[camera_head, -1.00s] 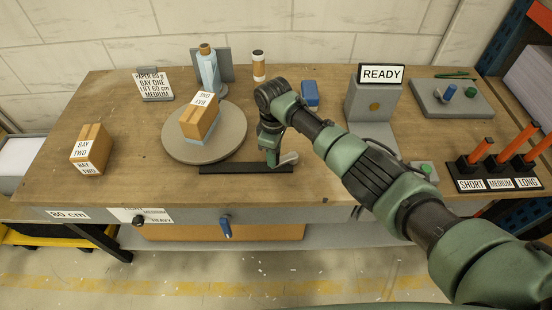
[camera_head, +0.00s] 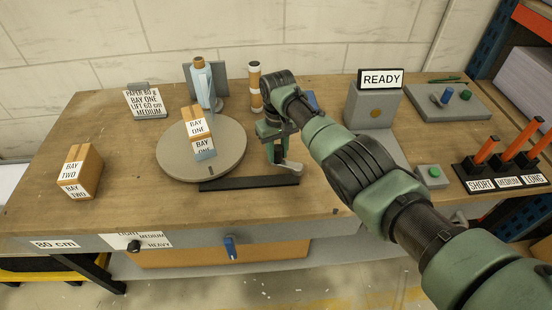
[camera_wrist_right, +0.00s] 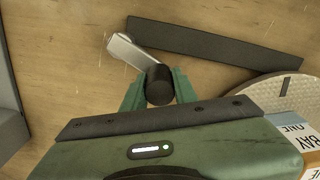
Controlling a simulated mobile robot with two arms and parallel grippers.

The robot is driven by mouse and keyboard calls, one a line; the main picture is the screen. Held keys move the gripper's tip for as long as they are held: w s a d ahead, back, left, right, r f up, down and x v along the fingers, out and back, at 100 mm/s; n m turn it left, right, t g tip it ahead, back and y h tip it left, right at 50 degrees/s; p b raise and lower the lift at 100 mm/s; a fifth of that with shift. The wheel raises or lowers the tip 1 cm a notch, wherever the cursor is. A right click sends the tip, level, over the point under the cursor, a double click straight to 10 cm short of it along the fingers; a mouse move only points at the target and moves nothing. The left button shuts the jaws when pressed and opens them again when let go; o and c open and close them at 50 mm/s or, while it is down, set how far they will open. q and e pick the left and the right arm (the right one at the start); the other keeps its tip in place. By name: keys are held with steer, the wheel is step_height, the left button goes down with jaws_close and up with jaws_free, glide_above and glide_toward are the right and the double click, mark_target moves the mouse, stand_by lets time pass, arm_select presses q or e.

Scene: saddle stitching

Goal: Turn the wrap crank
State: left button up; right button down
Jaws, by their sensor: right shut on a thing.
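The wrap crank (camera_wrist_right: 128,50) is a light grey metal arm with a black knob (camera_wrist_right: 159,86). In the head view, the crank (camera_head: 291,168) lies by the right end of a dark bar. My right gripper (camera_head: 272,155) points down over it. In the right wrist view, the fingers of my right gripper (camera_wrist_right: 158,95) are closed on the knob, one on each side. The round grey turntable (camera_head: 172,163) left of the gripper carries a BAY ONE box (camera_head: 193,122) with a blue-grey strip at its lower front. My left gripper is out of view.
A dark bar (camera_head: 250,184) lies in front of the turntable. The BAY TWO box (camera_head: 80,172) is at left. A READY sign (camera_head: 380,79) and a green button (camera_head: 434,172) are to the right.

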steer(key=shift+w+d+m+b, duration=0.1)
steer(key=shift+w+m+b, duration=0.25)
steer(key=shift+m, duration=0.25)
steer(key=c, duration=1.1)
jaws_free()
step_height(320, 180, up, 8)
steer(key=shift+f, duration=0.1)
